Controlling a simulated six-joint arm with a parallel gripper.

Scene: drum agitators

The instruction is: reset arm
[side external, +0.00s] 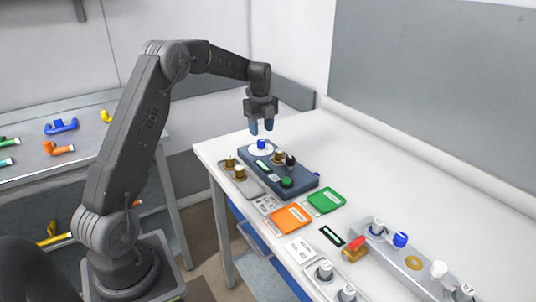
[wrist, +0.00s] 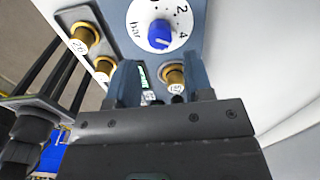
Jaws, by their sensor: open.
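My gripper (side external: 261,127) hangs pointing down above the dark blue control box (side external: 295,187) on the white table. Its two blue fingers are apart with nothing between them. In the wrist view my gripper (wrist: 158,85) spans the lower middle, its fingers toward the box's panel. The box carries a white dial with a blue knob (side external: 262,145), which also shows in the wrist view (wrist: 159,34), marked "bar" with numbers. Brass fittings (side external: 277,157) and a green knob (side external: 287,182) are also on the box. The gripper is apart from the knob.
Orange (side external: 291,216) and green (side external: 326,200) cards lie in front of the box. A grey rail (side external: 413,262) with several knobs and a red-handled valve (side external: 355,246) stands at the lower right. A side table (side external: 85,160) at left holds coloured parts. The table's back right is clear.

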